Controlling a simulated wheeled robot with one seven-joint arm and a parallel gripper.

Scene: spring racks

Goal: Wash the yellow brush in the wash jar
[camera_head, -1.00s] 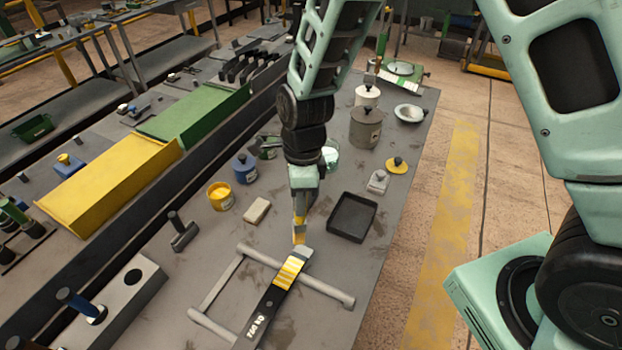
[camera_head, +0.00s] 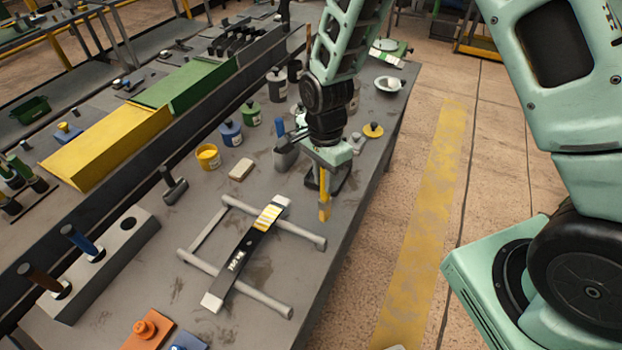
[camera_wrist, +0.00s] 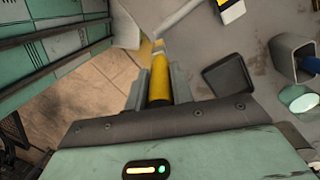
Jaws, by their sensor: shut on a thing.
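My gripper (camera_head: 325,163) is shut on the yellow brush (camera_head: 324,200), which hangs roughly upright with its tip down, clear of the leaf spring and near the table's right edge. In the wrist view, the brush's yellow handle (camera_wrist: 159,82) sits between the fingers. What seems to be the wash jar is a pale green, glassy round jar (camera_head: 300,116), partly behind my arm and farther back than the brush. It also shows in the wrist view as a pale green disc (camera_wrist: 300,98) at the right. The brush is outside it.
A striped leaf spring (camera_head: 240,252) lies on a tube frame (camera_head: 285,229) nearer me. A black tray (camera_wrist: 228,77) lies beside the brush, partly hidden by my gripper in the head view. A grey holder (camera_head: 285,158) with a blue handle and a yellow pot (camera_head: 208,157) stand left.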

